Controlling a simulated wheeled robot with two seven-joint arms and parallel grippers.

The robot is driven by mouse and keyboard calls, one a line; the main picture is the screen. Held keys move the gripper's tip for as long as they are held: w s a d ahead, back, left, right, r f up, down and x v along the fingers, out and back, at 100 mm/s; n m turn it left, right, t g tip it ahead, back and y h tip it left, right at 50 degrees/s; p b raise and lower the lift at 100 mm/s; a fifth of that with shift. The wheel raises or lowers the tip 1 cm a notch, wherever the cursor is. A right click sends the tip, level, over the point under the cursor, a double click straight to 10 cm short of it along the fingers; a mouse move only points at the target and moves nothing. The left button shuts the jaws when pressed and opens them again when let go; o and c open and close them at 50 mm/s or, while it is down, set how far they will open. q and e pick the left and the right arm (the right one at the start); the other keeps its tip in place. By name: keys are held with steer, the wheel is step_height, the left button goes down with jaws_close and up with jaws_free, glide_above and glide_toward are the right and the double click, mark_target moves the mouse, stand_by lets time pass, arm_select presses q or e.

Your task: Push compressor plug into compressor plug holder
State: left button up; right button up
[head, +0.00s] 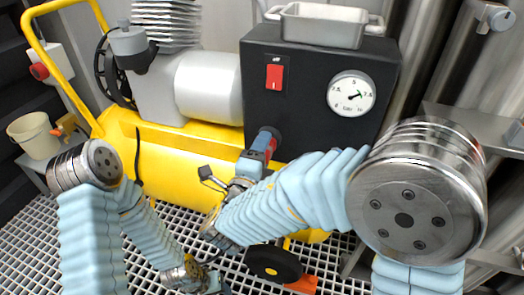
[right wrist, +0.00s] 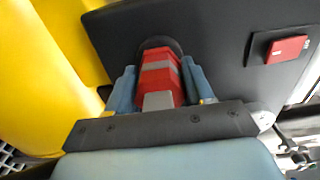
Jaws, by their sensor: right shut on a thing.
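The compressor plug (right wrist: 160,70), red with light grey bands, is between the blue fingers of my right gripper (right wrist: 160,88). My right gripper (head: 255,157) is shut on it at the front of the compressor's black box. The plug (head: 271,146) points at the dark round plug holder (head: 268,134) near the box's lower left corner. In the right wrist view the plug's far end meets the round dark holder (right wrist: 160,43). How deep it sits is hidden. My left arm reaches down at the lower left; its gripper (head: 212,284) is low and its fingers are unclear.
The black box (head: 310,75) carries a red switch (head: 274,77), a pressure gauge (head: 351,94) and a metal tray (head: 321,24) on top. The yellow tank (head: 180,163) lies below. A bucket (head: 34,134) stands left, and steel vessels stand right.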

steer(key=shift+w, duration=0.2)
steer(key=o, duration=1.5)
steer(key=shift+s, duration=0.1)
